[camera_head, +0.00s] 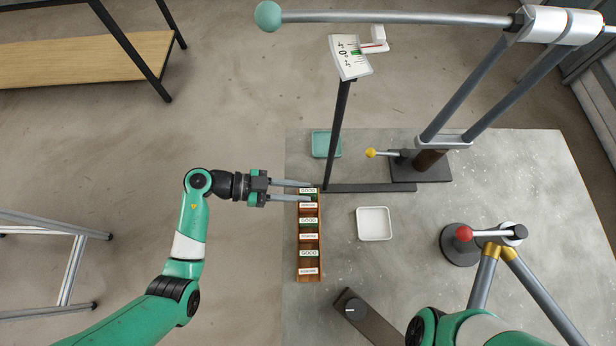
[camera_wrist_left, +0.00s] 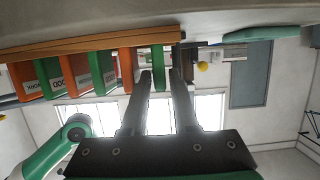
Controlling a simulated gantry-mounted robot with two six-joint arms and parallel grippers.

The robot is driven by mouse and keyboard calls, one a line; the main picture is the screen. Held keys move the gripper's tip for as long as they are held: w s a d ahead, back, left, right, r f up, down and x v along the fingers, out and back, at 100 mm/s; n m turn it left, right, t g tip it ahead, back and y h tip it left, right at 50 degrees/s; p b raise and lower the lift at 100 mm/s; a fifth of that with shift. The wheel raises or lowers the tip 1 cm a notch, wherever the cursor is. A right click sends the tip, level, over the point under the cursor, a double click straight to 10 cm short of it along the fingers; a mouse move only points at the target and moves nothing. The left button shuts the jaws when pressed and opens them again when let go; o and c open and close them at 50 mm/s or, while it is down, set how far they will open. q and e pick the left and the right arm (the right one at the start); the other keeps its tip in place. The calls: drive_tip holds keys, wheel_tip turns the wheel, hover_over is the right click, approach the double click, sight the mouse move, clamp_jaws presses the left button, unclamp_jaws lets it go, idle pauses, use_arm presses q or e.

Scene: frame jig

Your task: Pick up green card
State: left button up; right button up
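A brown wooden card rack (camera_head: 318,262) stands on the grey table's left edge. It holds several upright cards labelled GOOD or REWORK in alternating green and orange. The farthest green card (camera_head: 307,190) is at the rack's top end in the head view. My left gripper (camera_head: 314,192) reaches in from the left at that end. In the left wrist view its fingers (camera_wrist_left: 160,72) are apart, with a green card (camera_wrist_left: 158,82) between their tips and visible gaps beside it. My right gripper is out of view; only parts of the right arm show at lower right.
A white tray (camera_head: 374,237) lies right of the rack, and a teal tray (camera_head: 320,144) lies beyond it. A dark post with a scale plate (camera_head: 350,60) rises close beyond the gripper. A yellow-knobbed lever (camera_head: 371,153) and red-knobbed lever (camera_head: 464,234) stand to the right.

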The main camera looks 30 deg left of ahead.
use_arm(q)
clamp_jaws()
